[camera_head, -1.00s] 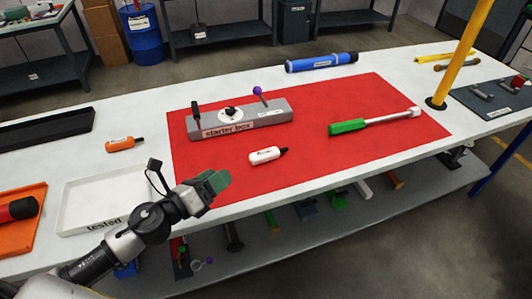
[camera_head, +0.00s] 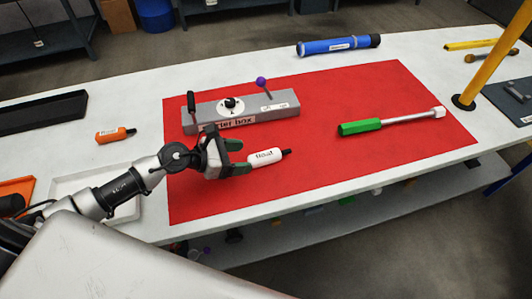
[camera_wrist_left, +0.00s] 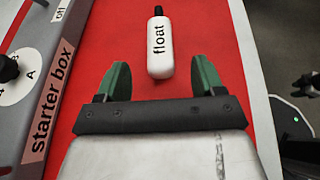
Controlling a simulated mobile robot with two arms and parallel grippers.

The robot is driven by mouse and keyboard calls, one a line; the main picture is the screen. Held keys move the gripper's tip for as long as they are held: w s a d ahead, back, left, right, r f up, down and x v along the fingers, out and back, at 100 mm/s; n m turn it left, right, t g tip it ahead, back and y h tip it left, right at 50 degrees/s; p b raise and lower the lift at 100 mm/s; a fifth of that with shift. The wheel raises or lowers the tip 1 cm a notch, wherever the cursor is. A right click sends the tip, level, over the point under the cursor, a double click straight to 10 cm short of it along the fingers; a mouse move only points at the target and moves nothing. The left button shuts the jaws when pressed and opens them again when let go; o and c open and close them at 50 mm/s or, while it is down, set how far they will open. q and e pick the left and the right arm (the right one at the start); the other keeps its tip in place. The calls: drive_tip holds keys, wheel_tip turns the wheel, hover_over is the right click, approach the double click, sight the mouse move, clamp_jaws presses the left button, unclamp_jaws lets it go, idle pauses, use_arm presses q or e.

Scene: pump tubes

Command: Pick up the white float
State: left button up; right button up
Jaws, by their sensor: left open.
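The white float (camera_head: 266,158) lies on the red mat (camera_head: 330,165), in front of the starter box. It has a black tip pointing right in the head view. In the left wrist view the float (camera_wrist_left: 160,50) lies just beyond and between the open green fingertips, its label facing up and its black tip pointing away. My left gripper (camera_head: 242,158) is open and empty, close to the float's rear end. It also shows in the left wrist view (camera_wrist_left: 160,75).
The grey starter box (camera_head: 245,108) stands just behind my left gripper. A green-handled tool (camera_head: 362,128) lies to the right on the mat. An orange float (camera_head: 112,135) and a white tray (camera_head: 80,182) are to the left. The mat's front right is clear.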

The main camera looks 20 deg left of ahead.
sight(260, 156)
use_arm(q)
drive_tip(key=shift+w+d+f, duration=0.15)
drive_tip(key=shift+w+d, duration=0.15)
drive_tip(key=p+x, duration=0.1)
drive_tip(key=x, duration=0.4)
drive_tip(key=shift+w+d+f, duration=0.1)
drive_tip(key=shift+d+f, duration=0.05)
drive_tip(key=shift+c, duration=0.8)
drive_tip(key=c, duration=0.9)
drive_tip(key=shift+o, duration=0.2)
use_arm(e)
drive_tip(key=shift+w+r, duration=0.75)
drive_tip(key=shift+w, duration=0.05)
